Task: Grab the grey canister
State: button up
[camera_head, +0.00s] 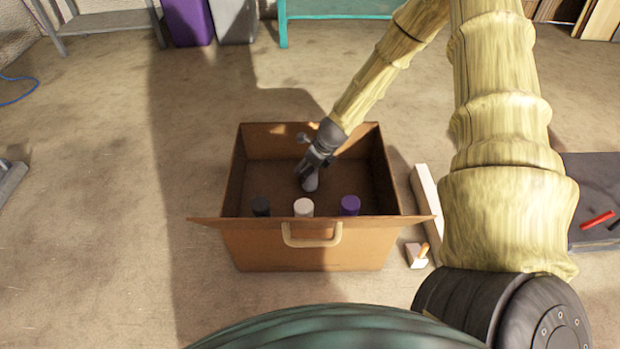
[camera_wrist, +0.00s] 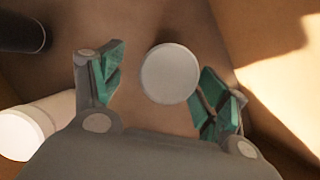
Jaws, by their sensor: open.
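The grey canister (camera_head: 310,183) stands inside a cardboard box (camera_head: 262,246), behind a row of other canisters. In the wrist view, the round grey top of the canister (camera_wrist: 169,74) shows between and slightly beyond the green pads of my gripper (camera_wrist: 160,85). The jaws are open, with a visible gap on each side of the canister in that picture. In the head view, my gripper (camera_head: 312,170) reaches down into the box right at the canister and partly hides it. I cannot tell the exact height between fingertips and canister.
Along the box's near wall stand a black canister (camera_head: 261,206), a white canister (camera_head: 304,207) and a purple canister (camera_head: 350,205). In the wrist view, the black one (camera_wrist: 22,33) and white one (camera_wrist: 30,130) lie left of my gripper. Box walls surround the workspace.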

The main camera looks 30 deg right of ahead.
jog(key=shift+w+d+b+x, duration=0.2)
jog(key=shift+b+x, duration=0.75)
jog(key=shift+x, duration=0.35)
jog(key=shift+w+d+b+x, duration=0.1)
jog(key=shift+w+b+x, duration=0.15)
jog(key=shift+b+x, duration=0.85)
jog(key=c, duration=1.2)
